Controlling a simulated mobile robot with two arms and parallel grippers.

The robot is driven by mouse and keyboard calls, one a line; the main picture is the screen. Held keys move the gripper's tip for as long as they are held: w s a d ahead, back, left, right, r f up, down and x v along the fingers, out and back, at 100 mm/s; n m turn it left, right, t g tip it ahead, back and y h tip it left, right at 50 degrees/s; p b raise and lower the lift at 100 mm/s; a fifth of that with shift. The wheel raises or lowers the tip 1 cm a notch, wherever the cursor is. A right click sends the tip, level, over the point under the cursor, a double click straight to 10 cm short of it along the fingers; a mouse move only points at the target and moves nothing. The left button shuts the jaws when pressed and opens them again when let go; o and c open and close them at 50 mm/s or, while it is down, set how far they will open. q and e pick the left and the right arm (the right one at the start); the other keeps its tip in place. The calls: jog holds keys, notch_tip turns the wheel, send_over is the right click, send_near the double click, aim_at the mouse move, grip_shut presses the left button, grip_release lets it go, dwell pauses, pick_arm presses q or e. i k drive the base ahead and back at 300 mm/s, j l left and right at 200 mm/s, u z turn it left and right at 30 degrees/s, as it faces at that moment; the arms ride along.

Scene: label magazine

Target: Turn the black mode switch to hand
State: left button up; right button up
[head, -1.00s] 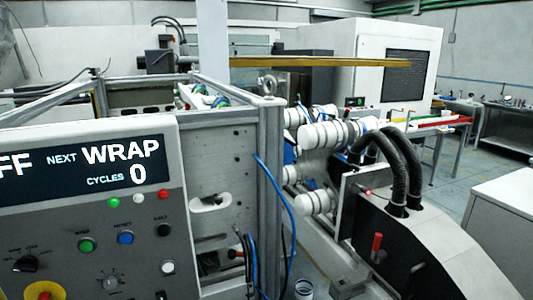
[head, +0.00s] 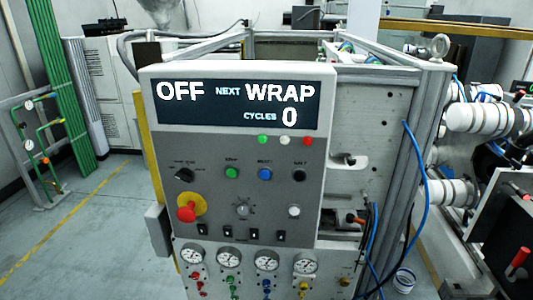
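The black mode switch (head: 184,175) is a rotary knob at the upper left of the grey control panel (head: 215,145), above the red emergency button (head: 187,212) with its yellow surround. Small labels sit around the knob, too small to read here. The display (head: 236,104) above reads OFF, NEXT WRAP, CYCLES 0. Neither of my grippers is in the head view.
Green (head: 232,173), blue (head: 265,174) and black (head: 299,175) buttons sit right of the switch. A grey dial (head: 242,211) and white button (head: 294,211) are below. Several gauges (head: 229,257) line the bottom. Open floor (head: 95,245) lies left of the panel.

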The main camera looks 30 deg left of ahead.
aim_at(185, 174)
jog(key=u, duration=0.4)
jog(key=k+j+u, duration=0.1)
jog(key=u, duration=0.35)
jog(key=k+u, duration=0.1)
jog(key=u, duration=0.3)
